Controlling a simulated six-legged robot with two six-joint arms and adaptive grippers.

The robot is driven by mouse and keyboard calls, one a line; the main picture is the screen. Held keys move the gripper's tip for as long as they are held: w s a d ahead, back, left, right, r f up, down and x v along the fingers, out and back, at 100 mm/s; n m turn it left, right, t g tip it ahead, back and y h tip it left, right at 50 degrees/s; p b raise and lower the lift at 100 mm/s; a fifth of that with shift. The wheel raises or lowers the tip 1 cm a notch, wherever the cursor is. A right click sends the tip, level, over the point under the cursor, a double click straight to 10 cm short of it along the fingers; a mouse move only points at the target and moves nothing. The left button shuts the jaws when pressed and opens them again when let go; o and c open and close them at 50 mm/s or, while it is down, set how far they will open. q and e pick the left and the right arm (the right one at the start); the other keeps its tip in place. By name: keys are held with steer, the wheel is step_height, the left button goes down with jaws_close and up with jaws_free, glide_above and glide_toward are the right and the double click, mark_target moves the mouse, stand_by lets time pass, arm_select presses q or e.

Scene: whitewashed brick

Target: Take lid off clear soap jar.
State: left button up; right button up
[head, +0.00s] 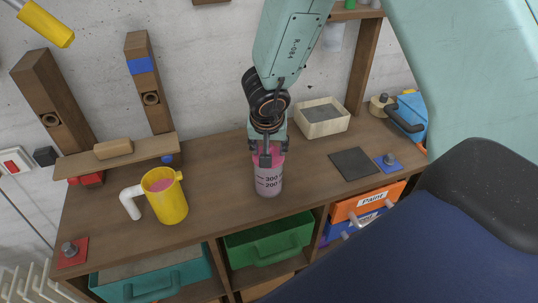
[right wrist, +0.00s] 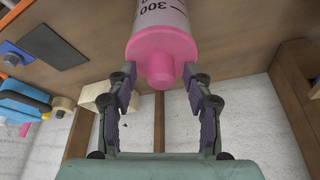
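My left gripper is not in view.
A yellow jug (head: 168,207) with a white handle stands left of the jar. A cream box (head: 322,126) is behind right, a dark square mat (head: 353,164) to the right. A wooden board (head: 150,153) lies at the left. Green bins (head: 268,244) sit under the bench.

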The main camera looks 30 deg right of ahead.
steer(key=shift+s+a+r, duration=0.2)
steer(key=c, duration=0.3)
steer(key=shift+w+f, duration=0.1)
steer(key=shift+w, duration=0.1)
steer(key=c, duration=0.4)
steer(key=shift+s+d, duration=0.1)
jaws_close()
